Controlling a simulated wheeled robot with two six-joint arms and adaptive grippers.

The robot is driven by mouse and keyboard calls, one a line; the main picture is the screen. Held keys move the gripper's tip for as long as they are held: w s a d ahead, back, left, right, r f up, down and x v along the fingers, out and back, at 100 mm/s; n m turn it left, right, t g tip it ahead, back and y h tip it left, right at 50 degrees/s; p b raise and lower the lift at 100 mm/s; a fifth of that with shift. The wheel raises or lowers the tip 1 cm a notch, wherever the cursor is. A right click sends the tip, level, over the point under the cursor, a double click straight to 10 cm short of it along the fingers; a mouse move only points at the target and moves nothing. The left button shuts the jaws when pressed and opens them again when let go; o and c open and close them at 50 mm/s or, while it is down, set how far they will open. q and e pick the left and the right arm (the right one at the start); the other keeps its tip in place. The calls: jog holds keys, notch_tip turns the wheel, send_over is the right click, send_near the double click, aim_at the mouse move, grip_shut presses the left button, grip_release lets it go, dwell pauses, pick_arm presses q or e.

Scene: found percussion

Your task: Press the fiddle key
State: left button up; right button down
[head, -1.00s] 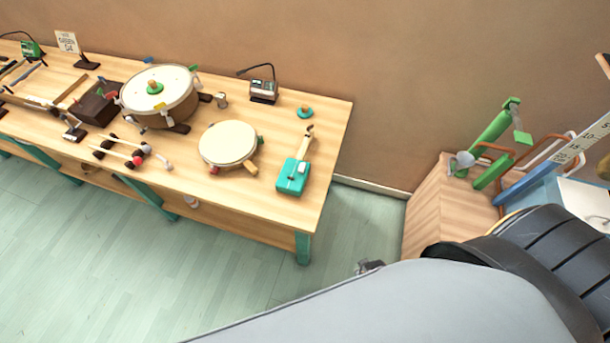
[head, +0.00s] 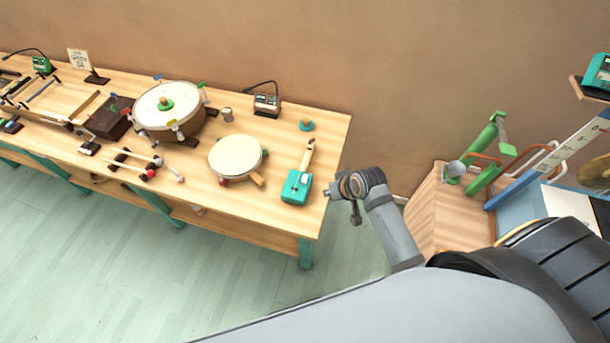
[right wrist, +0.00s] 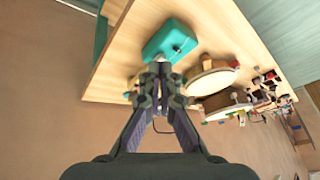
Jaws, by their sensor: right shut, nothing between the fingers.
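A teal box-shaped instrument with a wooden neck, which looks like the fiddle (head: 293,192), lies near the right end of the wooden table. A small pale key (head: 305,181) shows on its top; its exact form is too small to tell. My right gripper (head: 329,193) is just off the table's right edge, to the right of the teal body and apart from it. In the right wrist view the teal body (right wrist: 167,40) is beyond the shut, empty fingertips (right wrist: 160,72), which hide part of the instrument. My left gripper is not in view.
A round drum (head: 236,158) lies left of the teal instrument, with a larger drum (head: 168,110) behind it. A small teal knob (head: 306,125) and a black device (head: 267,105) stand near the back edge.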

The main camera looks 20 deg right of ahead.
jog(key=w+a+m+t+y, duration=0.2)
jog(key=w, duration=1.2)
jog(key=shift+w+a+f+m+t+y, duration=0.15)
jog(key=shift+a+f+m+t+y, duration=0.15)
jog(key=shift+a+m+y, duration=0.1)
jog(key=b, duration=0.8)
send_over(307, 179)
notch_tip(307, 179, down, 8)
jog(key=shift+r, duration=0.25)
jog(key=shift+f, duration=0.65)
jog(key=shift+f+b, duration=0.3)
jog(key=shift+f, duration=0.1)
